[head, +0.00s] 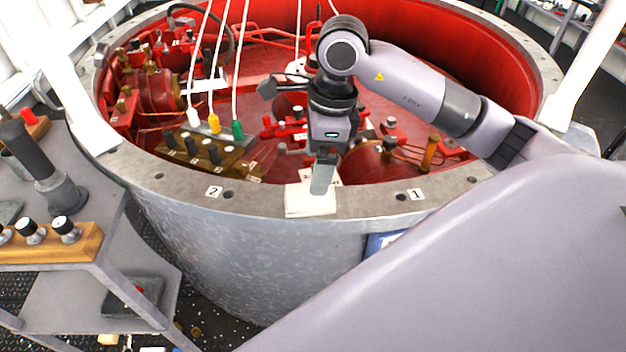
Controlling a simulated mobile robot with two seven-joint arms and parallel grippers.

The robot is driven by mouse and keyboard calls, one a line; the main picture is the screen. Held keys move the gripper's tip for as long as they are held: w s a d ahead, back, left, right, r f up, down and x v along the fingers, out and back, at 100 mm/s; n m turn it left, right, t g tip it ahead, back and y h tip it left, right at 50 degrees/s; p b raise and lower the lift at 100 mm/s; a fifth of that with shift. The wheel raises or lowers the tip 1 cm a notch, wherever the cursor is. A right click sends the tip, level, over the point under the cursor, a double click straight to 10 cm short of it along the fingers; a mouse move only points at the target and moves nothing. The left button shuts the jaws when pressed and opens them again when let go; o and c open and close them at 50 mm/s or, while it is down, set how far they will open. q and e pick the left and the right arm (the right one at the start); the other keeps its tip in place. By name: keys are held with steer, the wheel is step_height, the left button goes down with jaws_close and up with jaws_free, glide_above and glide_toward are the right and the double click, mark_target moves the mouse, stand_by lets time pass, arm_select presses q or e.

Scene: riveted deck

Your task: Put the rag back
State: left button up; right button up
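A white, flat, squarish thing that looks like the folded rag (300,203) lies on the grey flanged rim of the large round tank (250,199), between the labels 2 and 1. My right gripper (322,186) comes down from above, its fingers at the rag and covering part of it. The fingers are seen edge-on and overlap, so I cannot tell whether they are open or shut on the rag. My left gripper is not in view.
The red tank interior holds pipes, valves and a connector block (208,155) with white, yellow and green plugs on hanging cables. White posts stand left and right. A grey cart (85,262) with a wooden knob block (50,243) stands at left.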

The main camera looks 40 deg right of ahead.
steer(key=r, duration=0.4)
steer(key=shift+s+d+r, duration=0.2)
steer(key=shift+d+r, duration=0.1)
steer(key=shift+r, duration=0.1)
steer(key=shift+s, duration=0.1)
